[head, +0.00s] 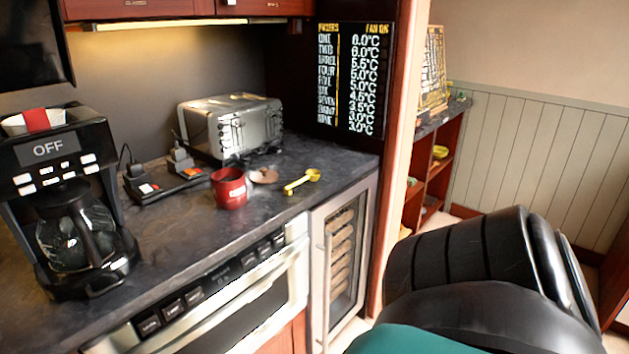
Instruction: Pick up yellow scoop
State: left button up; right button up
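The yellow scoop (302,181) lies on the dark countertop (262,216), near its front right corner. Its round bowl points to the right and its handle to the lower left. It lies apart from the red mug (229,188) on its left. Neither of my grippers shows in the head view, and nothing touches the scoop.
A brown round item (264,175) lies between mug and scoop. A toaster (229,126) stands behind, a coffee maker (75,205) at left. Drawer front (228,296) and glass-door cooler (341,262) are below. A large black shape covers the lower right.

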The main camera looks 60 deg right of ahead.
aim_at(313, 175)
jog(key=z, duration=1.95)
jog(key=u, duration=0.4)
jog(key=l+u, duration=0.15)
jog(key=u, duration=0.25)
jog(key=i+u, duration=0.1)
jog(key=u, duration=0.3)
jog(key=l+u, duration=0.15)
jog(key=u, duration=0.25)
jog(key=l+u, duration=0.4)
jog(key=k+l+u, duration=0.1)
jog(key=l+u, duration=0.3)
jog(key=k+l+u, duration=0.1)
jog(key=l+u, duration=0.15)
jog(key=l, duration=0.15)
jog(key=k+l+u, duration=0.25)
jog(key=l, duration=0.15)
jog(key=k+l, duration=0.1)
jog(key=l, duration=0.2)
jog(key=k+l+u, duration=0.15)
jog(key=l, duration=0.15)
jog(key=k+l, duration=0.1)
jog(key=l, duration=0.15)
